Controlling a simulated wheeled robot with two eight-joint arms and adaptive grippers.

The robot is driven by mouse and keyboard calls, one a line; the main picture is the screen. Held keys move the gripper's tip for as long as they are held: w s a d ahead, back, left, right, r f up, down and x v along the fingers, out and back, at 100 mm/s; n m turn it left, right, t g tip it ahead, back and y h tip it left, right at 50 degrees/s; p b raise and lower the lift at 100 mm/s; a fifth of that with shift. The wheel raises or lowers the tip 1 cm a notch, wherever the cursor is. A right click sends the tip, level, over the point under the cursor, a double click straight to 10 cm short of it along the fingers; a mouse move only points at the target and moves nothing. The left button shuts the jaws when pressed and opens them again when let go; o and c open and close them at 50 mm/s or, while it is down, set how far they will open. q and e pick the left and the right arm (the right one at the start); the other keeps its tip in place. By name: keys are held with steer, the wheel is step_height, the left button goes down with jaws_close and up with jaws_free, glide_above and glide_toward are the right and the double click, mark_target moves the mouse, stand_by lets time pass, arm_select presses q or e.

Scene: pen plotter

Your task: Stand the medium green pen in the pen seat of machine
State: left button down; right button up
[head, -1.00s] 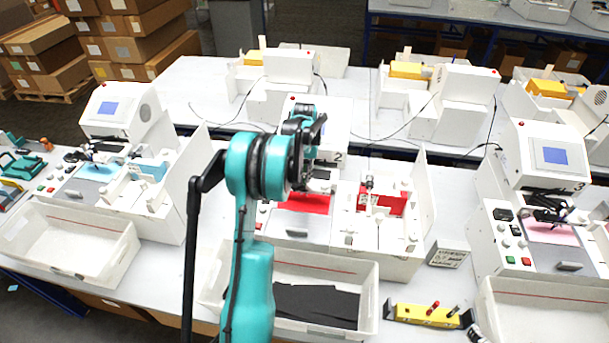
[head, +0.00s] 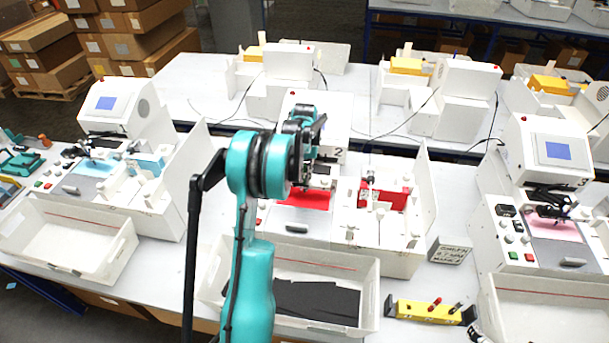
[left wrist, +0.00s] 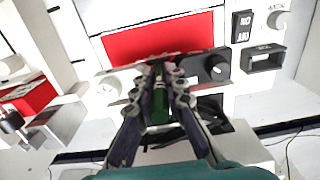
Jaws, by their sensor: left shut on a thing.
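My left gripper (head: 312,135) is in front of the centre machine (head: 345,154), marked 2, above its red sheet (head: 303,198). In the left wrist view my left gripper (left wrist: 160,78) is shut on the green pen (left wrist: 160,112), which shows only partly between the dark fingers. The fingertips reach a dark bar with a round black knob (left wrist: 216,67), beside the red sheet (left wrist: 155,38). In the head view my arm hides the pen. I cannot tell whether the pen touches the seat.
A yellow pen rack (head: 415,311) stands at the front right, near a small sign (head: 449,253). A white bin (head: 367,300) with black sheets stands before the machine. A red block (head: 385,197) sits in its right bay. Similar machines stand left and right.

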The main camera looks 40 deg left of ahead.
arm_select(q)
steer(key=shift+f, duration=0.4)
steer(key=c, duration=1.5)
jaws_free()
steer(key=shift+r, duration=0.1)
step_height(320, 180, up, 12)
